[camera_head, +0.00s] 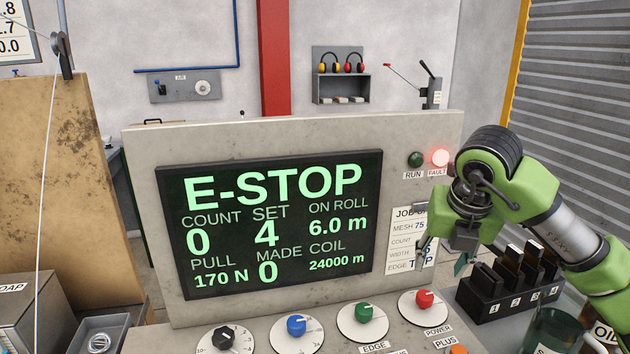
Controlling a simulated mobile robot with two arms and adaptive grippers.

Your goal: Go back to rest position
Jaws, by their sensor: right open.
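My right gripper (424,256) is at the right of the control panel (300,140), in front of the job card (399,238) and partly covering it. Its fingers point down and are open, with nothing seen between them. It hangs above the knob row, near the red knob (423,304). My green right arm reaches in from the right edge. My left gripper is not in view. The panel's screen (283,222) reads E-STOP, count 0, set 4, made 0. The red FAULT lamp (440,157) is lit and the green RUN lamp (415,159) looks dark.
Black, blue and green knobs (363,314) line the console's front. A black numbered holder (510,285) with several dark pieces stands right, below my arm. A dark green mug (555,332) and an oil container (603,336) are at lower right. A grey box (28,310) stands lower left.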

